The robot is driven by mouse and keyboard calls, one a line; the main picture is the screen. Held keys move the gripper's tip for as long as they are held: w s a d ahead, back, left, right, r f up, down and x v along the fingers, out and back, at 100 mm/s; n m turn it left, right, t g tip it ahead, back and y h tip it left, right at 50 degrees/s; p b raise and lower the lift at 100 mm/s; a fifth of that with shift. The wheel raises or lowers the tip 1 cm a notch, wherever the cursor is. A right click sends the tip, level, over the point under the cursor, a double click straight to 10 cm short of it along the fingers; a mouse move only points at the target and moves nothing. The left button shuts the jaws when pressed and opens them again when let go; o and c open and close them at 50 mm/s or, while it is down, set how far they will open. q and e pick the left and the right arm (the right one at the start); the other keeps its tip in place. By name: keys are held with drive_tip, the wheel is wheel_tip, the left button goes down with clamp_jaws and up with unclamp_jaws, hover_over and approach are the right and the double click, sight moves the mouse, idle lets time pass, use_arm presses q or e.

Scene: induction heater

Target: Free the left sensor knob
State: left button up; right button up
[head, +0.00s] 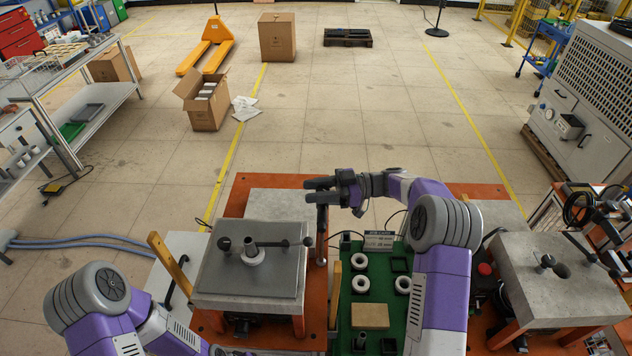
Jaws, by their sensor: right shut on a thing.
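The left heater (225,283) is a grey slab with a dark plate on top. A bar with dark round ends (280,243) lies across it, beside a white ring with a short upright pin (253,253). A slim upright sensor post (321,222) stands at the slab's right edge. My right gripper (318,190) reaches leftward over the top of this post, its fingers shut there. The left sensor knob appears to be between the fingers, mostly hidden by them. My left arm shows at the lower left, but its gripper is out of view.
A green board (380,318) with white rings (360,262), black square pieces and a tan block (370,316) lies right of the left heater. A second grey heater (540,285) with a dark knob (561,270) stands at the right. Open floor lies beyond the benches.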

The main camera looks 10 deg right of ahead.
drive_tip(key=n+g, duration=0.1)
drive_tip(key=g, duration=0.1)
drive_tip(key=n+g+p, duration=0.1)
drive_tip(key=n+g, duration=0.1)
drive_tip(key=g, duration=0.1)
drive_tip(key=shift+s+r, duration=0.15)
drive_tip(key=shift+s, duration=0.05)
drive_tip(key=shift+s+n+g+h+p, duration=0.15)
drive_tip(key=shift+n+g+h+p, duration=0.35)
drive_tip(key=shift+n+g+p, duration=0.85)
drive_tip(key=shift+r+g, duration=0.1)
drive_tip(key=shift+g, duration=0.35)
drive_tip(key=o, duration=0.8)
drive_tip(key=shift+o, duration=0.9)
drive_tip(key=shift+s, duration=0.1)
wheel_tip(320, 180, up, 10)
drive_tip(key=p, duration=0.1)
